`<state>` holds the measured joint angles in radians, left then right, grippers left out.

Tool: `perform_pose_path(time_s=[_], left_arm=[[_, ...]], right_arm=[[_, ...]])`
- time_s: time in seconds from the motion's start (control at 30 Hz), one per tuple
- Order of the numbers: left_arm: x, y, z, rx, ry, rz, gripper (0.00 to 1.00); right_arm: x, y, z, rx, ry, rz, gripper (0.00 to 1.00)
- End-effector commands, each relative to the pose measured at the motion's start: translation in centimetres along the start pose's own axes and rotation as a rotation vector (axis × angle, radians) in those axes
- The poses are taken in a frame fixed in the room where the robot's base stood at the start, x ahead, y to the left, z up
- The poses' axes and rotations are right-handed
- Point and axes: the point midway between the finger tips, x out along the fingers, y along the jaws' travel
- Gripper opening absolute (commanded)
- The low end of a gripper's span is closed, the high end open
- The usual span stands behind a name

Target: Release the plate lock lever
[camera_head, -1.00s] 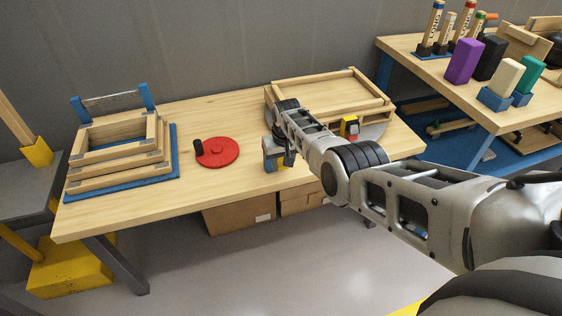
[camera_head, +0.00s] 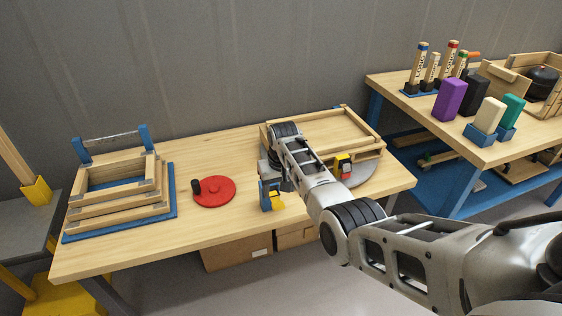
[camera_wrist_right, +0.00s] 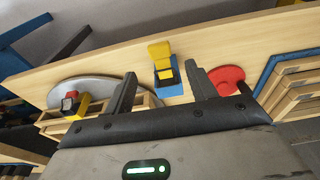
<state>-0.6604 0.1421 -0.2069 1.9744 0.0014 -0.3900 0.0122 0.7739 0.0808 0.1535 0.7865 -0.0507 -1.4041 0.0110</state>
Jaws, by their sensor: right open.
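A yellow lever (camera_wrist_right: 160,52) stands on a blue base (camera_wrist_right: 168,82) near the table's front edge in the right wrist view. In the head view the blue base (camera_head: 266,196) and a bit of yellow show just below my right gripper (camera_head: 271,172), which partly hides them. In the wrist view my right gripper (camera_wrist_right: 162,87) is open, with the lever and base showing between its fingers; I see no grip on them. A grey round plate (camera_wrist_right: 105,88) lies to the left there, carrying a yellow and red-topped block (camera_wrist_right: 74,104). My left gripper is not in view.
A red disc (camera_head: 214,192) with a black knob lies left of the blue base. Stacked wooden frames (camera_head: 120,200) stand on a blue mat at the left. A wooden tray frame (camera_head: 345,117) sits behind my right arm.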

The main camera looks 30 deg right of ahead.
Motion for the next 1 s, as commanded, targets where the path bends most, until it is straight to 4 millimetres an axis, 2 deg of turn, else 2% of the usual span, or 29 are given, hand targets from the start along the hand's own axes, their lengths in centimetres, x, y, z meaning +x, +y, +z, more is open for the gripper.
perform_pose_path(time_s=[0.03, 0.2, 0.4, 0.6, 1.0], left_arm=[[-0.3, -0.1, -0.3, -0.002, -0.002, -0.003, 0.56], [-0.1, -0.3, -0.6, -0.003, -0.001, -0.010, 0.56], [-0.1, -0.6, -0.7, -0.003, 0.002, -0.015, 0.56], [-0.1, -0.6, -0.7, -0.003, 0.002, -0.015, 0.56], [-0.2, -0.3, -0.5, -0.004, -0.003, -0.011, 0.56]], right_arm=[[-1.6, 0.0, 0.0, -0.001, 0.003, 0.000, 0.56], [-5.1, 0.0, 0.0, -0.001, 0.002, 0.000, 0.56], [-7.7, 0.0, 0.1, -0.001, -0.001, 0.001, 0.56], [-8.4, 0.0, 0.1, -0.001, -0.003, 0.001, 0.56], [-8.4, 0.0, 0.1, 0.000, -0.003, 0.001, 0.56]])
